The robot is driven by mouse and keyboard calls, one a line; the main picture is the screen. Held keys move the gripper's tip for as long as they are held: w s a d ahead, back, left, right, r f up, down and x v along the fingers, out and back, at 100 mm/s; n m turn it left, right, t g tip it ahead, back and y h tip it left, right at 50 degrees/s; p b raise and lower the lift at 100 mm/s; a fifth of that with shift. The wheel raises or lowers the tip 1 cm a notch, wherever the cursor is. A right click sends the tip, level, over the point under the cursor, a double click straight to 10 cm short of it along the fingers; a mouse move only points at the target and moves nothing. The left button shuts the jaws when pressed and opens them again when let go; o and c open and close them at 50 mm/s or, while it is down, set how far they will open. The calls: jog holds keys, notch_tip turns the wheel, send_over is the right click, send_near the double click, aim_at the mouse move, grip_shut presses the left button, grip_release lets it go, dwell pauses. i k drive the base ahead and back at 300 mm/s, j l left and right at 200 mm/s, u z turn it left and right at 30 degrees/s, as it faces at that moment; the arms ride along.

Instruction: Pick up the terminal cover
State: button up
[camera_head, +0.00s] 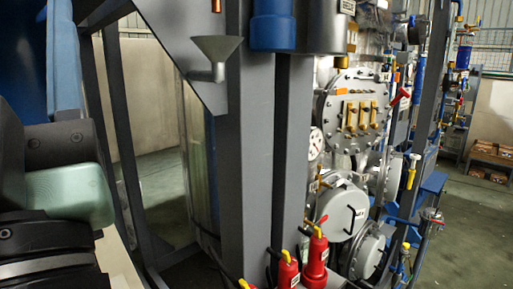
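Dark bolted parts, probably of my own arm or gripper (55,145), fill the left edge very close to the camera. A pale green block (70,192) with rounded edges, translucent-looking, sits between the upper and lower dark parts. I cannot tell if it is the terminal cover or part of me. No fingertips can be made out, so open or shut does not show. On the machine, a round bolted flange (327,108) bears several upright brass terminals (362,116), which stand exposed. No other piece is clearly the terminal cover.
Grey frame posts (250,150) stand between the left side and the machine. Round grey covers (342,210) sit below the flange. A grey funnel (216,55) hangs at the upper left. Floor (470,240) at right is clear.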

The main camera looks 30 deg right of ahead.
aim_at(347, 206)
jog(key=l+z, duration=0.35)
jog(key=i+l+z, duration=0.15)
jog(key=l+z, duration=0.25)
jog(key=i+l+z, duration=0.15)
jog(key=l+z, duration=0.2)
jog(key=l, duration=0.15)
jog(key=i+l+z, duration=0.2)
jog(key=l+z, duration=0.2)
jog(key=i+l, duration=0.45)
jog(key=i+l+z, duration=0.1)
jog(key=i+l, duration=0.35)
jog(key=l, duration=0.25)
